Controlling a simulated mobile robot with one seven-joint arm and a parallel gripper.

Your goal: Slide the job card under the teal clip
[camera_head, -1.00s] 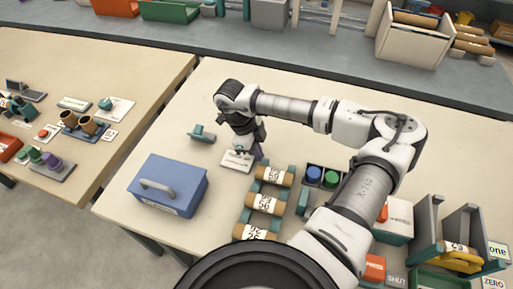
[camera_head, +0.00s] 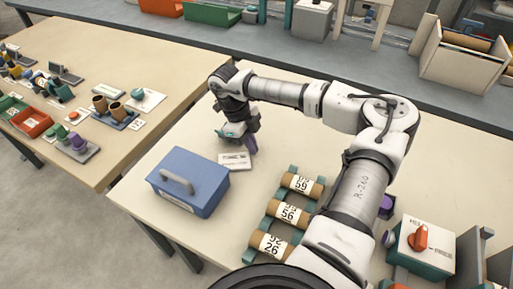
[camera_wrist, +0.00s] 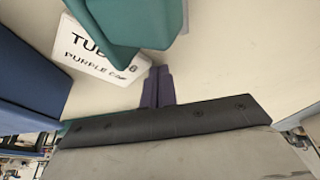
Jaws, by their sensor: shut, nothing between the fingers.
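The white job card (camera_head: 235,162) lies flat on the table, printed "TUB…" and "PURPLE…" in the wrist view (camera_wrist: 88,52). The teal clip (camera_head: 231,130) stands just behind the card, partly hidden by my gripper. In the wrist view the teal clip (camera_wrist: 125,28) covers part of the card's upper right. I cannot tell whether the card is under it or only behind it in that view. My gripper (camera_head: 251,147) points down with its purple fingers shut and empty. Its fingertips (camera_wrist: 158,72) are at the card's right edge; contact is unclear.
A blue box with a grey handle (camera_head: 188,182) stands close to the card's left. A teal rack with labelled brown tubes (camera_head: 287,213) lies to the right and front. The table behind my gripper is clear.

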